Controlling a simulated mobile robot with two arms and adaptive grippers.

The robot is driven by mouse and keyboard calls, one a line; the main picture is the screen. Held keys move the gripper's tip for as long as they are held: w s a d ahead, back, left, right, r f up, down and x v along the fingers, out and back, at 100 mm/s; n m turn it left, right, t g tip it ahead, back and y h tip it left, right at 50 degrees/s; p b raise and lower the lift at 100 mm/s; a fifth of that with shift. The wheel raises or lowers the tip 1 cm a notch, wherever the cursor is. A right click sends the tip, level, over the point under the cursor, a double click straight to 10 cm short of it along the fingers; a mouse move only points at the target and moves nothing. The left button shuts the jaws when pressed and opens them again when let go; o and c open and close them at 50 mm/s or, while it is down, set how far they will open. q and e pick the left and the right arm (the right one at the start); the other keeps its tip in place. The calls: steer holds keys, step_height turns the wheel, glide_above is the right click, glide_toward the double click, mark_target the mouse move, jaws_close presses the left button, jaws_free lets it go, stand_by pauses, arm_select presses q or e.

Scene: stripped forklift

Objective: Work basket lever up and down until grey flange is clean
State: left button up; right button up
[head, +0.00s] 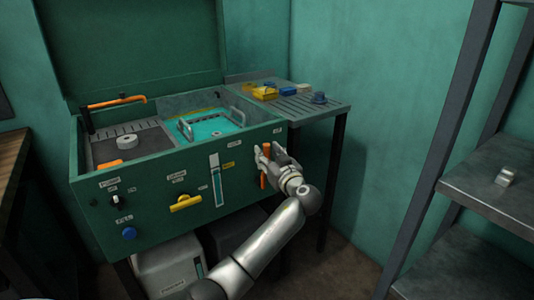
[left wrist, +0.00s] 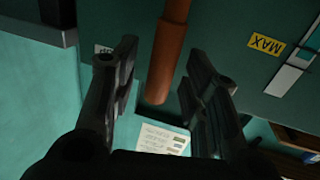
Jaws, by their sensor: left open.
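The orange basket lever (head: 263,178) hangs at the right end of the green washer's front panel. My left gripper (head: 268,160) is at the lever, open. In the left wrist view, the orange lever (left wrist: 167,60) lies between the two spread fingers (left wrist: 165,98), with gaps on both sides. The wire basket (head: 185,127) sits in the turquoise liquid of the washer's right basin. A small grey piece shows in the basket, too small to make out. A thick pale grey ring (head: 127,142) lies on the left drain area; I cannot tell whether it is the flange. My right gripper is not in view.
The green washer (head: 150,190) has its lid raised and carries a yellow handle (head: 186,202), a blue knob (head: 129,233) and a level gauge (head: 218,185). A slatted side table (head: 290,108) holds small yellow and blue items. A metal shelf (head: 480,190) stands at right.

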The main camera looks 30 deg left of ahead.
arm_select(q)
steer(key=shift+w+a, duration=0.35)
steer(key=shift+a, duration=0.2)
jaws_close()
